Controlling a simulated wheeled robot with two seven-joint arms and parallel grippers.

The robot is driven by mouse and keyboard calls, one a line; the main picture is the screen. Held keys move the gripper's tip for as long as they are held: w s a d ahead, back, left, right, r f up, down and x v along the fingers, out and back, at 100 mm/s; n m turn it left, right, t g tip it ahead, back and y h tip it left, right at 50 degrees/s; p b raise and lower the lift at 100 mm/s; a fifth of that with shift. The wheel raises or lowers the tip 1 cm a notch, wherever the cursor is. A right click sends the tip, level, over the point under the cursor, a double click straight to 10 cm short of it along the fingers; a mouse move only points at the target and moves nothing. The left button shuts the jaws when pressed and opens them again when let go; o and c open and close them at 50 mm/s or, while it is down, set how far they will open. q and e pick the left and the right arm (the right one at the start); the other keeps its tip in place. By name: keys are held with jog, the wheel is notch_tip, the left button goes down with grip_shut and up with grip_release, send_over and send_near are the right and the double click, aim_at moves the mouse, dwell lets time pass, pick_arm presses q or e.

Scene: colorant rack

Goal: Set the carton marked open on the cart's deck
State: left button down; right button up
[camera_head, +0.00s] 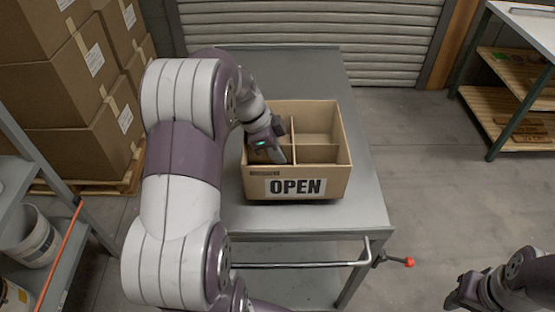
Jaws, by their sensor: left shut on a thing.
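The carton (258,184) is an open-topped brown box with inner dividers and a white label reading OPEN on its front. It is upright at or just above the grey deck (225,212) of the cart; I cannot tell whether its base touches. My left gripper (281,155) reaches down into the carton from the left and is shut on it, apparently at an inner divider. The fingertips are partly hidden inside. The compartments I can see into look empty. My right gripper (455,297) is low at the right, away from the cart, its jaws unclear.
The cart has a push bar (300,265) with a red knob (409,262) in front. Stacked boxes (60,80) stand at the left, a shelf with buckets (35,238) at the lower left. A wooden-shelved bench (500,105) stands at the right. Floor between is clear.

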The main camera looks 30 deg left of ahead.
pick_arm(q)
notch_tip(320, 180, down, 2)
jog(key=shift+s+f, duration=0.1)
jog(key=shift+f, duration=0.15)
jog(key=c, duration=1.2)
grip_release()
jog(key=shift+f, duration=0.1)
jog(key=shift+c, duration=0.2)
jog(key=p+v, duration=0.1)
jog(key=v, duration=1.1)
jog(key=shift+p, duration=0.4)
jog(key=shift+r, duration=0.2)
